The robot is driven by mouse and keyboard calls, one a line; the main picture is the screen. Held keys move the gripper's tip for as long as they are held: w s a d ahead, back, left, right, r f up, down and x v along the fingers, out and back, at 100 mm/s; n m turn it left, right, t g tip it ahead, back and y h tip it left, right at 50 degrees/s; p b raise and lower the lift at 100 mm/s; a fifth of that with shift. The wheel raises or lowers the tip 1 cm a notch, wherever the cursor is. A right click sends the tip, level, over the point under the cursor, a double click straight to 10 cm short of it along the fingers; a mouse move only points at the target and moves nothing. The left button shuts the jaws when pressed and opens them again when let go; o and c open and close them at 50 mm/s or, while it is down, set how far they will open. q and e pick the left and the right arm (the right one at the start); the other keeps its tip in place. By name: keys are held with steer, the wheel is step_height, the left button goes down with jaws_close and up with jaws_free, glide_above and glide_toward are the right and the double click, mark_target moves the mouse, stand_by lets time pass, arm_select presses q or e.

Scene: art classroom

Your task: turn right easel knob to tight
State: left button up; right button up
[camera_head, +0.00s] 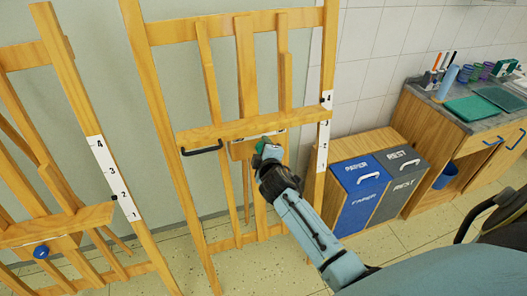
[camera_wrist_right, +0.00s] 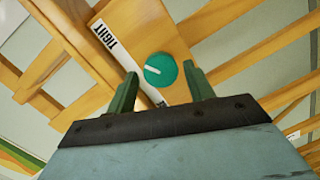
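The right easel (camera_head: 158,92) is a wooden frame with a crossbar and a black handle (camera_head: 203,149) on it. Its knob (camera_wrist_right: 160,70) is a round green disc with a white pointer line, on a wooden block (camera_head: 240,151). A white strip (camera_wrist_right: 105,38) reading TIGHT lies beside the knob. The pointer is tilted, not aimed straight at the word. My right gripper (camera_head: 267,148) is at the block and hides the knob in the head view. In the wrist view its green fingers (camera_wrist_right: 160,82) are apart on either side of the knob, with small gaps visible. My left gripper is not in view.
A left easel (camera_head: 65,75) with a blue knob (camera_head: 41,252) stands at the left. Blue paper (camera_head: 361,187) and grey rest (camera_head: 402,178) bins stand right of the easel. A counter (camera_head: 445,117) with art supplies is at the far right. Open floor shows below.

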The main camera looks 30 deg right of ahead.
steer(key=shift+o, duration=0.5)
steer(key=shift+s, duration=0.1)
steer(key=v, duration=1.3)
steer(key=shift+s+p, duration=0.15)
steer(key=shift+p, duration=0.2)
steer(key=shift+a+f, duration=0.1)
steer(key=shift+a, duration=0.05)
steer(key=s+a+f+m+g+y+b, duration=0.15)
steer(key=s+f, duration=0.25)
steer(key=f, duration=0.7)
steer(key=s+a+f+g+y+b, duration=0.1)
steer(key=s+a+f+g, duration=0.15)
steer(key=f, duration=0.75)
steer(key=s+a+f+m+g+y+b, duration=0.15)
steer(key=s+f, duration=0.35)
steer(key=f, duration=0.6)
steer(key=s+f+m+g, duration=0.1)
steer(key=s+f+g, duration=0.1)
steer(key=s+f, duration=0.4)
steer(key=s+d+f+m+g+b, duration=0.1)
steer(key=s+f+m+g, duration=0.1)
steer(key=s+f, duration=0.5)
steer(key=s+f+m+g+y+b, duration=0.1)
steer(key=s+f+g, duration=0.2)
steer(key=s, duration=1.2)
step_height(320, 180, down, 3)
steer(key=shift+s+d+f+m, duration=0.15)
steer(key=shift+s+d+m, duration=0.15)
